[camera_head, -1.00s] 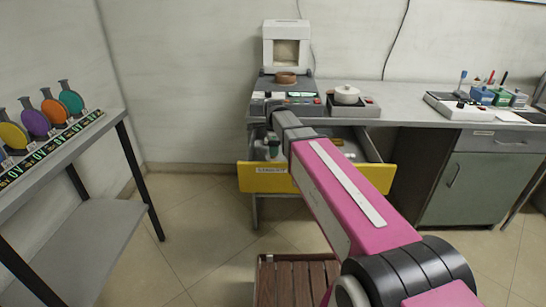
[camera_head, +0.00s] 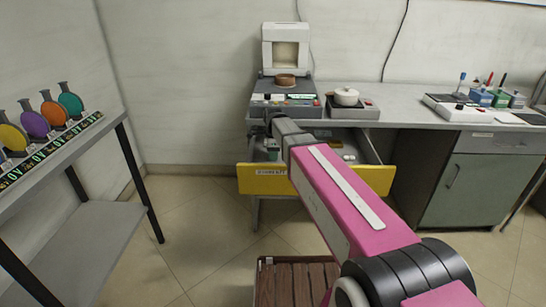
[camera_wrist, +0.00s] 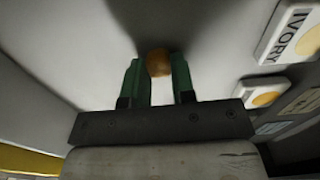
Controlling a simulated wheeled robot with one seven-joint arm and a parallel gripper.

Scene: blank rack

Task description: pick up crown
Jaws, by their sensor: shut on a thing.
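A small, rounded, orange-brown thing (camera_wrist: 159,62) sits between the green fingertips of my gripper (camera_wrist: 159,68) in the wrist view. It looks like the crown, but its shape is too small and dark to be sure. My gripper is shut on it, with one finger on each side. The thing is close above or on the pale drawer floor; I cannot tell which. In the head view my arm reaches into the open drawer with the yellow front (camera_head: 268,181), and the crown is hidden there.
White tiles (camera_wrist: 290,32), one labelled IVORY, lie at the right in the drawer. A wooden crate (camera_head: 290,285) stands below.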

